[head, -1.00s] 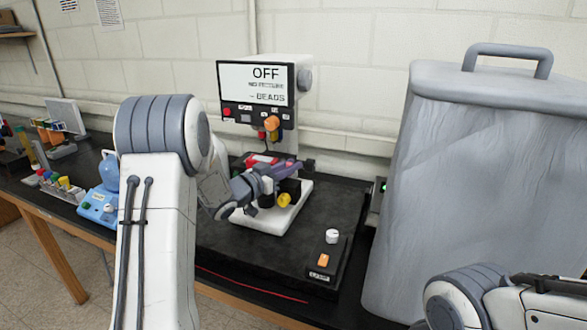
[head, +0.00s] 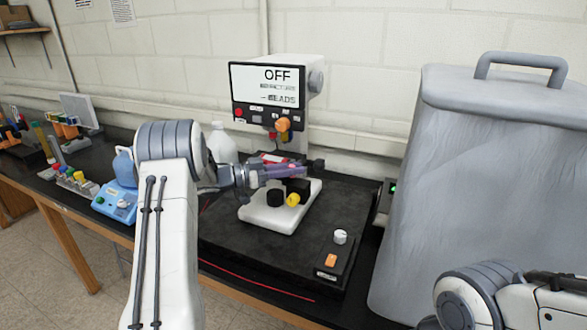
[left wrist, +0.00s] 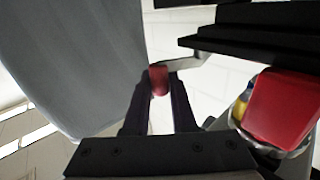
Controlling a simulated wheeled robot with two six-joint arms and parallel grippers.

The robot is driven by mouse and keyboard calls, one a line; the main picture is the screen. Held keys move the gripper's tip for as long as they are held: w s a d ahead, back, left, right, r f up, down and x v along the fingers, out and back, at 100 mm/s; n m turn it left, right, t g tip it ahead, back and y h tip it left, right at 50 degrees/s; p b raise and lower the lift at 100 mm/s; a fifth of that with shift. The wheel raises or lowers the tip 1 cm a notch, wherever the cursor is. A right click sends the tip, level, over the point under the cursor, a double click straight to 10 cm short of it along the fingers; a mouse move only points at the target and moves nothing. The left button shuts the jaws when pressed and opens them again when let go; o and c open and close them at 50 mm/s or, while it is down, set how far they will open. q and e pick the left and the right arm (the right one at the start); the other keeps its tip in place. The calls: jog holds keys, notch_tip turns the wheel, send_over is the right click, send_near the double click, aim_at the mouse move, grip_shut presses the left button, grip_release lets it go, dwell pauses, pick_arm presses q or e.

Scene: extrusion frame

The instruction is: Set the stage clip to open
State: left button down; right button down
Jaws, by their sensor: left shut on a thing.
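The microscope-like instrument (head: 268,88) stands at the back of the bench, with a white base (head: 262,214) and a screen reading OFF. My left gripper (head: 300,169) reaches in from the left, above the base at stage height. In the left wrist view its fingers (left wrist: 158,88) are shut on a small red tip (left wrist: 158,77), which joins a thin pale metal arm (left wrist: 190,62). This looks like the stage clip; its exact setting cannot be told. The fingers hide the clip in the head view. My right arm shows at lower right, its gripper out of frame.
A yellow knob (head: 293,200) and a black knob (head: 275,197) sit by the base. A control box (head: 335,262) with an orange switch is in front. A large grey covered case (head: 470,180) stands at right. A white bottle (head: 221,143) is behind my left arm.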

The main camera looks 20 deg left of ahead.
pick_arm(q)
jog(key=shift+r, duration=0.1)
jog(key=c, duration=0.7)
grip_release()
jog(key=shift+c, duration=0.2)
jog(key=shift+s+a+b, duration=0.35)
jog(key=shift+a, duration=0.15)
jog(key=b+v, duration=0.3)
jog(key=v, duration=0.6)
jog(key=shift+s, duration=0.15)
